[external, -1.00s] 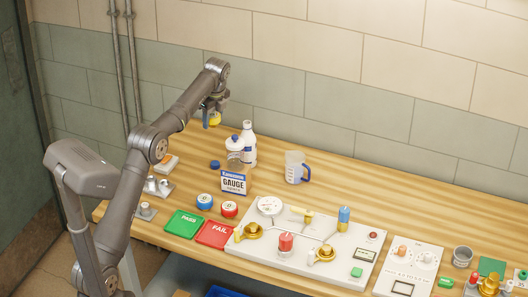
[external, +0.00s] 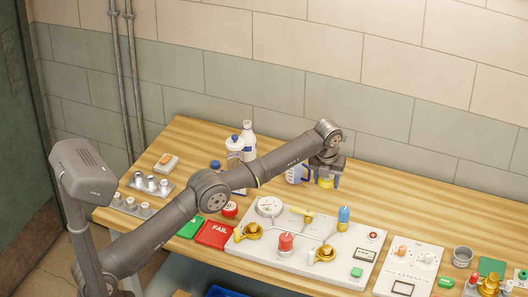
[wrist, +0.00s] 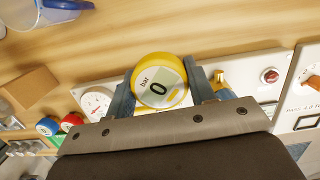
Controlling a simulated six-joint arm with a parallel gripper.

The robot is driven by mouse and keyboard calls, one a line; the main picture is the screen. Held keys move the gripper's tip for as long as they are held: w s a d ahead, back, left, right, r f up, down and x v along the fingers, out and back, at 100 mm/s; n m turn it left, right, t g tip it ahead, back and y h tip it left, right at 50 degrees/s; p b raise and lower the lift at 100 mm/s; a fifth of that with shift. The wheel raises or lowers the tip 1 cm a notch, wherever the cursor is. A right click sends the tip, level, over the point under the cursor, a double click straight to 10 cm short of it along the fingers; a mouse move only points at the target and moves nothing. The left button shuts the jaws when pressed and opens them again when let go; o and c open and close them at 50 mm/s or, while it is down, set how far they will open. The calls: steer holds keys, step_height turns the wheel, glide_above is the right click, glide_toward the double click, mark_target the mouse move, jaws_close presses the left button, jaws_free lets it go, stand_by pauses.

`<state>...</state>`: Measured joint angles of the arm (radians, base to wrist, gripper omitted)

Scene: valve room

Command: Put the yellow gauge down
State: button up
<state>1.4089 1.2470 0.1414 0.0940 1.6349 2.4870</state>
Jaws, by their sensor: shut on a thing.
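I cannot tell whether the gauge touches the table.
The white valve panel (external: 256,264) with valves and a dial lies in front. A measuring jug (external: 293,174) stands just left of my gripper, with white bottles (external: 248,140) farther left. The table (external: 420,205) is clear to the right.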

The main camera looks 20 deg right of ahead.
mark_target(329, 183)
steer(key=shift+s+d+f, duration=0.2)
steer(key=shift+s+f, duration=0.4)
steer(key=shift+s, duration=0.35)
step_height(329, 183, down, 5)
steer(key=shift+f, duration=2.1)
steer(key=shift+f, duration=0.1)
steer(key=o, duration=1.1)
steer(key=shift+f, duration=0.1)
steer(key=shift+o, duration=0.3)
steer(key=r, duration=0.4)
steer(key=s+r, duration=0.1)
steer(key=r, duration=0.3)
steer(key=a+r, duration=0.1)
steer(key=r, duration=0.3)
steer(key=shift+s+a+r, duration=0.1)
steer(key=shift+s, duration=0.05)
